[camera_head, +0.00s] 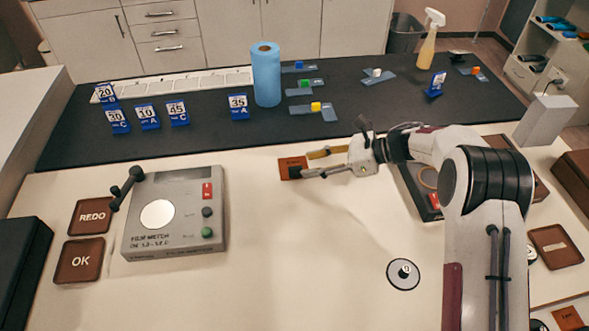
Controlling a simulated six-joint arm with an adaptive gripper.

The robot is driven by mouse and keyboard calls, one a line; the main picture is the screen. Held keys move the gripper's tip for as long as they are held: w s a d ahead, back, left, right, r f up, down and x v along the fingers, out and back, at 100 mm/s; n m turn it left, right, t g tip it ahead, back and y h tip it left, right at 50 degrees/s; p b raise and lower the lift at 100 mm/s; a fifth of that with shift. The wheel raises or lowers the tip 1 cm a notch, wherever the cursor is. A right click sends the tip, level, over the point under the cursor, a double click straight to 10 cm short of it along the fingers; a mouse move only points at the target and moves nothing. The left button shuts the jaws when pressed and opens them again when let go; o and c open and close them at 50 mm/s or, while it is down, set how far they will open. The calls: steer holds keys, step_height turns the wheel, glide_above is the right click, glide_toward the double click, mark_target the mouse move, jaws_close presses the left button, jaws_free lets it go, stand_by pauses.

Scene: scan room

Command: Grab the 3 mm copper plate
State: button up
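A small copper-coloured plate (291,168) with a dark label lies on the pale bench, near the front edge of the black mat. The label is too small to read, so I cannot confirm 3 mm. My gripper (305,164) reaches in from the right with its two fingers apart, one yellowish and one grey. The fingertips are at the plate's right side, and the grey one overlaps it in the picture. I cannot tell whether they touch it. Another copper-coloured plate (568,318) lies at the bottom right, partly cut off.
A grey meter box (176,246) with a round white pad stands left, beside brown REDO (90,217) and OK (79,262) trays. A round disc (403,274) lies front right. A blue roll (266,75) and number stands occupy the black mat. The bench centre is clear.

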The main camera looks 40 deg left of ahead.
mark_target(294, 167)
steer(key=shift+x, duration=1.3)
steer(key=x, duration=0.3)
steer(key=shift+w+a+f, duration=0.1)
steer(key=shift+w+f, duration=0.1)
steer(key=shift+f, duration=0.15)
steer(key=shift+x, duration=0.9)
steer(key=shift+r, duration=0.1)
jaws_close()
